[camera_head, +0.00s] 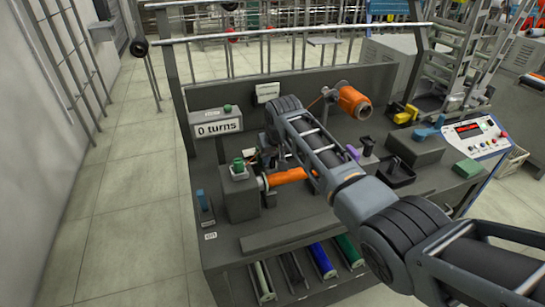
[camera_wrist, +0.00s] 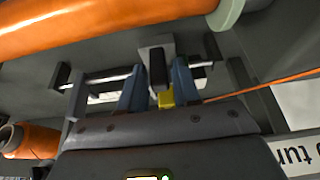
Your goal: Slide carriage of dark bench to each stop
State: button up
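The dark bench (camera_head: 215,255) fills the middle of the head view, with an orange bobbin (camera_head: 290,176) mounted beside a grey housing at its left. My arm hides the carriage and my gripper there. In the wrist view, the carriage's dark upright knob (camera_wrist: 157,68) stands on a grey block on a metal guide rod (camera_wrist: 105,80). My gripper (camera_wrist: 159,72) has its two blue fingers on either side of the knob, with narrow gaps showing, so it looks open. A yellow piece (camera_wrist: 166,98) shows between the fingers. The bobbin lies across the top of the wrist view (camera_wrist: 90,22).
A display (camera_head: 218,127) reads "0 turns". An orange supply spool (camera_head: 354,101) stands at the back; an orange wire (camera_wrist: 265,84) reaches the carriage area from the right. Dark trays and blocks (camera_head: 413,152) and a control panel (camera_head: 477,136) crowd the right. Floor at left is clear.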

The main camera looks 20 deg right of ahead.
grip_shut()
jog(key=d, duration=1)
jog(key=shift+d+b, duration=0.15)
jog(key=shift+b, duration=0.2)
jog(key=shift+o, duration=1.5)
grip_release()
jog(key=v, duration=0.7)
jog(key=shift+s+r, duration=0.2)
jog(key=shift+r, duration=0.1)
